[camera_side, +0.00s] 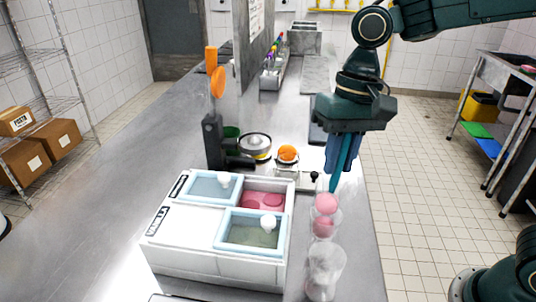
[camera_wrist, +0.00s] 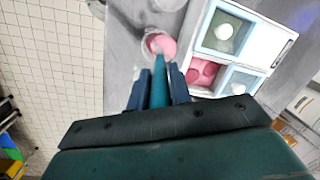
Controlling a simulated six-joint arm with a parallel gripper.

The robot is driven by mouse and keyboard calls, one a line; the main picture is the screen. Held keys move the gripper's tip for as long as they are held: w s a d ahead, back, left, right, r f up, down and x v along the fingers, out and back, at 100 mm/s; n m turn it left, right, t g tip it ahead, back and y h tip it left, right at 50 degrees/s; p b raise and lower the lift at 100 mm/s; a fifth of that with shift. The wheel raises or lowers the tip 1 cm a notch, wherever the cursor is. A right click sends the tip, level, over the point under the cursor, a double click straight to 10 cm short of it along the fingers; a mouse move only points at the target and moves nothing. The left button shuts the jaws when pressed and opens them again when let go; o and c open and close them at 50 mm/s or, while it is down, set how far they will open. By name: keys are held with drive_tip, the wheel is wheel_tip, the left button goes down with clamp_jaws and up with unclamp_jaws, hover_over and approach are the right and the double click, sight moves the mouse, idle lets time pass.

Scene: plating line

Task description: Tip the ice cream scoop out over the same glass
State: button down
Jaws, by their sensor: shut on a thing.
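My gripper (camera_side: 345,148) is shut on the teal handle of the ice cream scoop (camera_side: 337,180), which points down. In the wrist view the scoop (camera_wrist: 160,75) runs between the fingers to the glass. The clear glass (camera_side: 334,232) stands on the counter right of the ice cream box, under the scoop's lower end. A pink ball (camera_side: 326,203) is at the rim and another pink ball (camera_side: 322,226) sits lower in the glass. The wrist view shows a pink ball (camera_wrist: 165,45) at the scoop's far end. I cannot tell whether the upper ball touches the scoop.
A second clear glass (camera_side: 324,272) stands in front. The white ice cream box (camera_side: 215,255) has one open compartment of pink ice cream (camera_side: 262,199) and pale-blue lids (camera_side: 250,232). Behind it are a black stand (camera_side: 213,140) and an orange ball (camera_side: 287,153). Counter is bare at left.

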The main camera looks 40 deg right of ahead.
drive_tip(key=shift+s+a+r+h, duration=0.15)
drive_tip(key=shift+s+a+h, duration=0.05)
drive_tip(key=shift+a+h, duration=0.45)
drive_tip(key=shift+s+a+f+t+h, duration=0.2)
drive_tip(key=shift+a+t+h, duration=0.15)
drive_tip(key=shift+a+h, duration=0.6)
drive_tip(key=shift+s+a+f+t+h, duration=0.25)
drive_tip(key=shift+a+t+h, duration=0.25)
drive_tip(key=shift+h, duration=0.7)
drive_tip(key=shift+s+a+f+t+h, duration=0.15)
drive_tip(key=shift+a+f+t+h, duration=0.1)
drive_tip(key=shift+a+h, duration=0.75)
drive_tip(key=shift+d, duration=0.1)
drive_tip(key=shift+w, duration=0.15)
